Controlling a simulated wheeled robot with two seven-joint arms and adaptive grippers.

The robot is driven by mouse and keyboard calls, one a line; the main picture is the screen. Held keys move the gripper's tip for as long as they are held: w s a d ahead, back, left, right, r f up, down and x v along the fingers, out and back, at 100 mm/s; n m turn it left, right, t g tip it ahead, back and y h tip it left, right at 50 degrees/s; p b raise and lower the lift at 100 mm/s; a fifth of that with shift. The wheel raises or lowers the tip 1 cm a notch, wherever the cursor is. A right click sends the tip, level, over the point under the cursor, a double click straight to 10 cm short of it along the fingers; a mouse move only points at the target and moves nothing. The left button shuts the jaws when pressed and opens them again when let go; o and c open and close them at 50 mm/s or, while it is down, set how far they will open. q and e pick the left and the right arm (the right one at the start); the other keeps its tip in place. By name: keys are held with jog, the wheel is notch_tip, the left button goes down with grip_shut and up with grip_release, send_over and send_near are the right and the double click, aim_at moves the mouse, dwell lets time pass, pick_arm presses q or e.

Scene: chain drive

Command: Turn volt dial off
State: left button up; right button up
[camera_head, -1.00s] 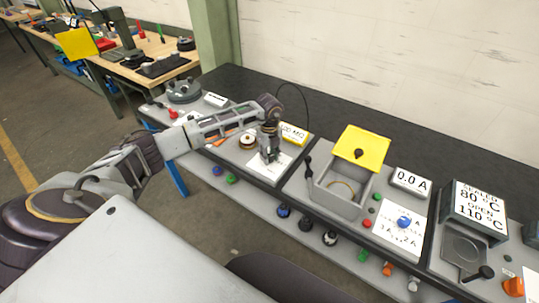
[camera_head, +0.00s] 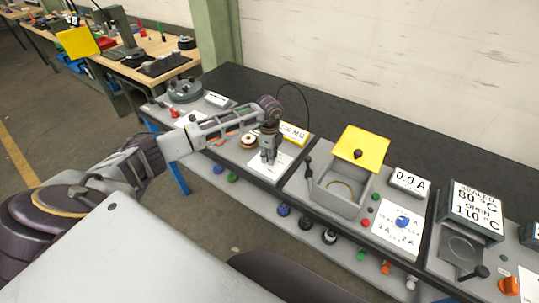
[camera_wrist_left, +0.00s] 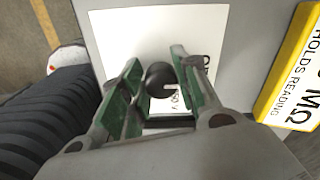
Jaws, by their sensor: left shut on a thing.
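The volt dial (camera_wrist_left: 160,76) is a small dark round knob with a light mark, on a white label card (camera_wrist_left: 110,35) printed with "50 V". My left gripper (camera_head: 268,160) points down over this card in the head view and hides the knob there. In the left wrist view, the green-padded fingers of my left gripper (camera_wrist_left: 152,92) stand on both sides of the knob and are shut on it. Part of the card's print is hidden by the fingers. My right gripper is not in view.
A yellow-framed display reading MΩ (camera_head: 293,133) stands just behind the card. To the right are a grey box with a yellow lid (camera_head: 361,148) and a 0.0 A display (camera_head: 409,181). Several knobs line the front edge.

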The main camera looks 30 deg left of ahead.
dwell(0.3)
pick_arm(q)
jog(key=o, duration=1)
jog(key=shift+r, duration=0.2)
notch_tip(320, 180, up, 12)
jog(key=shift+f, duration=0.15)
dwell(0.7)
